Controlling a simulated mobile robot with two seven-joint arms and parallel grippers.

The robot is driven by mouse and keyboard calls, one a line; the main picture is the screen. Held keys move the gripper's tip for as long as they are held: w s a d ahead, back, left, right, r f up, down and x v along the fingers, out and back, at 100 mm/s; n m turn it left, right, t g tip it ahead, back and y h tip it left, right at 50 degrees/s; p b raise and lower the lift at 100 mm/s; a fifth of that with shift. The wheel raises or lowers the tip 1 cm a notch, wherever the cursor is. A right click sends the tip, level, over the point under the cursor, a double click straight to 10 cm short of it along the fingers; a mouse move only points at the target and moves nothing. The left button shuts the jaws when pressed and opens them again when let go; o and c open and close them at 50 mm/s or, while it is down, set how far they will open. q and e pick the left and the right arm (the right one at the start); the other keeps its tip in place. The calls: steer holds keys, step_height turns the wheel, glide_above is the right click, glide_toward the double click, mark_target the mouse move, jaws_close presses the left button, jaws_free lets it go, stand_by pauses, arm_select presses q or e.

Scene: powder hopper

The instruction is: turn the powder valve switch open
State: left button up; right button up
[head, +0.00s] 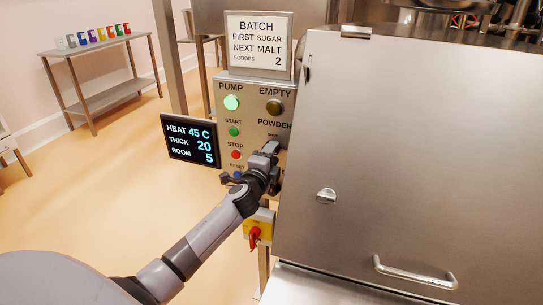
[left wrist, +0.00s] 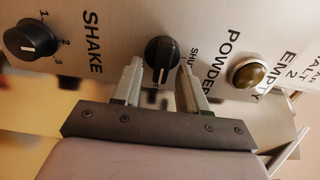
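The powder valve switch (left wrist: 162,53) is a round black knob on the steel panel, seen in the left wrist view. The words POWDER and, partly covered, SHUT stand to its right in that picture. A ridge on the knob runs roughly up and down in that picture; which label it points at I cannot tell. My left gripper (left wrist: 159,75) is open, with one finger on each side of the knob; whether either touches it I cannot tell. In the head view my left gripper (head: 269,149) is at the panel below POWDER and hides the switch. My right gripper is out of view.
A SHAKE knob (left wrist: 32,40) and a brass EMPTY lamp (left wrist: 249,72) flank the switch. A lit PUMP lamp (head: 231,102), green START button (head: 234,131) and red STOP button (head: 236,154) are close by. The display (head: 190,141) is left; the steel hopper housing (head: 420,150) is right.

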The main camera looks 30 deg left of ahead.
arm_select(q)
steer(key=v, duration=0.7)
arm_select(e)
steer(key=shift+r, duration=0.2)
arm_select(q)
steer(key=shift+s, duration=0.1)
stand_by(0.5)
